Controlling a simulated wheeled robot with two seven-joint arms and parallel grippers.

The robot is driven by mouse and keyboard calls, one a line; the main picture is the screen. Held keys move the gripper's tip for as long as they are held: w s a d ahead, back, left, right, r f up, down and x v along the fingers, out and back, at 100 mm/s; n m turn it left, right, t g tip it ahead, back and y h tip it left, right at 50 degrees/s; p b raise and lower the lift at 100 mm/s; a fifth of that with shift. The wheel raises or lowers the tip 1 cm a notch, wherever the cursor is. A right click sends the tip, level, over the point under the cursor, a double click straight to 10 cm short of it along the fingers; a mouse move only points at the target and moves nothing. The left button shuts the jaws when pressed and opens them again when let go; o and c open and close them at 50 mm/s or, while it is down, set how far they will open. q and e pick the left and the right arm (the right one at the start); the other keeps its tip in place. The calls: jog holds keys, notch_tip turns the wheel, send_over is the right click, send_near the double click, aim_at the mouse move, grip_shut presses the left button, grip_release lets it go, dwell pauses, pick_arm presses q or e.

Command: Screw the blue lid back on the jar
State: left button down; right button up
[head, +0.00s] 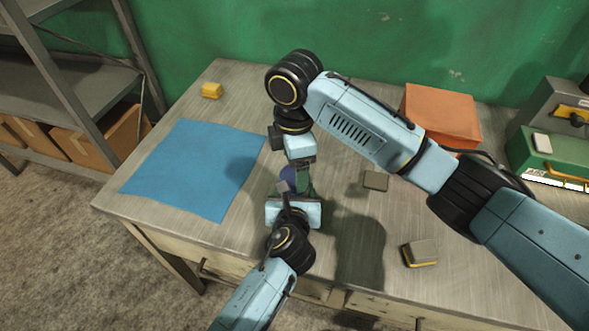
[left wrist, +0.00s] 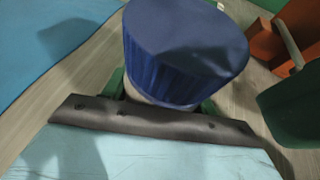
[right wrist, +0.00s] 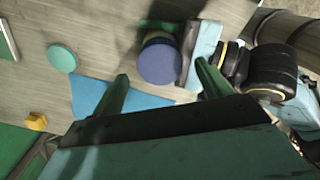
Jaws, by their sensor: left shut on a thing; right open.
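The blue lid (left wrist: 187,45) sits on top of the pale jar (left wrist: 150,98), which is mostly hidden below it; whether it is threaded on cannot be told. My left gripper (head: 292,203) is shut on the jar, with its green fingers on either side below the lid. My right gripper (head: 304,178) is open above the jar, pointing down. In the right wrist view the lid (right wrist: 159,62) shows beyond and between its two spread green fingertips, apart from them. In the head view the lid (head: 287,181) is partly hidden by my grippers.
A blue mat (head: 195,168) lies to the left, with a yellow block (head: 211,90) behind it. An orange box (head: 440,113), a small flat block (head: 375,180), a grey-yellow block (head: 420,253) and a green case (head: 548,160) are to the right. A teal disc (right wrist: 62,58) lies on the table.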

aim_at(294, 175)
jog(key=shift+r, duration=0.55)
jog(key=shift+c, duration=0.6)
jog(key=shift+r+n, duration=0.2)
jog(key=shift+n, duration=0.3)
notch_tip(294, 175, up, 3)
jog(key=n, duration=0.6)
jog(key=shift+f, duration=4.05)
